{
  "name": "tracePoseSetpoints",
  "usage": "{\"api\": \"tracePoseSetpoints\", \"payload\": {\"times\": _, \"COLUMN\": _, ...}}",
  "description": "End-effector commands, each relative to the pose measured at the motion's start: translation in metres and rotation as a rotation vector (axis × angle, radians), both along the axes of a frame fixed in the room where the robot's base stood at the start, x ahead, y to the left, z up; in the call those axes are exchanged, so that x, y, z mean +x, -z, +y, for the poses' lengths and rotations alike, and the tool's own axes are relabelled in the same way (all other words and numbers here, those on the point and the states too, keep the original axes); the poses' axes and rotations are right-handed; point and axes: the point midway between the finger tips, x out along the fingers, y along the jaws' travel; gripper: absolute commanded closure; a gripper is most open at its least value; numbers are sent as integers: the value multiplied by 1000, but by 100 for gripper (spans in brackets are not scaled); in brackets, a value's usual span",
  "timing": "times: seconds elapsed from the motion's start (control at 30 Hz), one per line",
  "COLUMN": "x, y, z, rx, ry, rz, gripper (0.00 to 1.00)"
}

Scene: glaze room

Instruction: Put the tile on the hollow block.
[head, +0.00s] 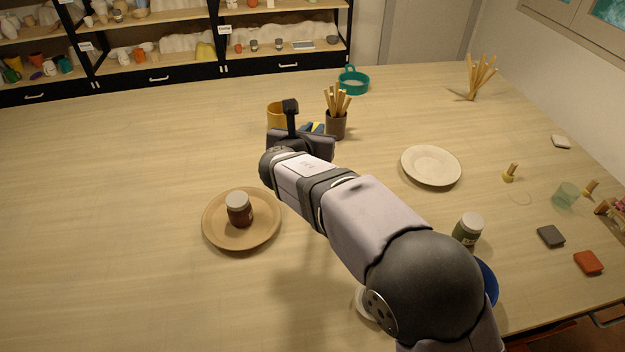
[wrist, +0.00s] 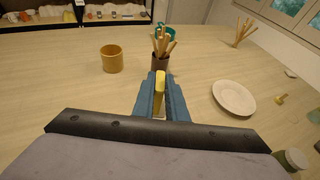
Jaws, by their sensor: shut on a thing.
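My gripper (head: 316,128) has blue fingers, which in the wrist view (wrist: 160,92) are shut on a thin yellow tile (wrist: 160,80). The tile stands on edge between the fingers, and only a sliver of it shows in the head view. A mustard-coloured hollow block (wrist: 112,58), round and open at the top, stands on the table ahead and to the left of my gripper. In the head view the hollow block (head: 275,112) is partly hidden behind my wrist. The tile is apart from it, to its right.
A dark pot of wooden tools (head: 336,124) stands just beyond my gripper, with a teal cup (head: 353,80) behind. A cream plate (head: 431,165) lies to the right. A tan plate (head: 215,236) bears a brown jar (head: 239,211). The table's left side is clear.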

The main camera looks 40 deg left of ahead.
Motion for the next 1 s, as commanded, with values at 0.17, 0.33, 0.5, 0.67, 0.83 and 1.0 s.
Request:
{"api": "tracePoseSetpoints", "payload": {"times": 0.17, "x": -3, "y": 1, "z": 7, "rx": 0, "ry": -20, "rz": -2, "gripper": 100}}
{"api": "tracePoseSetpoints", "payload": {"times": 0.33, "x": -3, "y": 13, "z": 7, "rx": -3, "ry": -15, "rz": 0, "gripper": 100}}
{"api": "tracePoseSetpoints", "payload": {"times": 0.5, "x": -3, "y": 39, "z": 6, "rx": -5, "ry": -15, "rz": -1, "gripper": 100}}
{"api": "tracePoseSetpoints", "payload": {"times": 0.67, "x": -3, "y": 58, "z": 6, "rx": -2, "ry": -15, "rz": -2, "gripper": 100}}
{"api": "tracePoseSetpoints", "payload": {"times": 0.83, "x": -2, "y": 63, "z": 7, "rx": 1, "ry": -14, "rz": -3, "gripper": 100}}
{"api": "tracePoseSetpoints", "payload": {"times": 1.0, "x": -3, "y": 72, "z": 6, "rx": -2, "ry": -15, "rz": -2, "gripper": 100}}
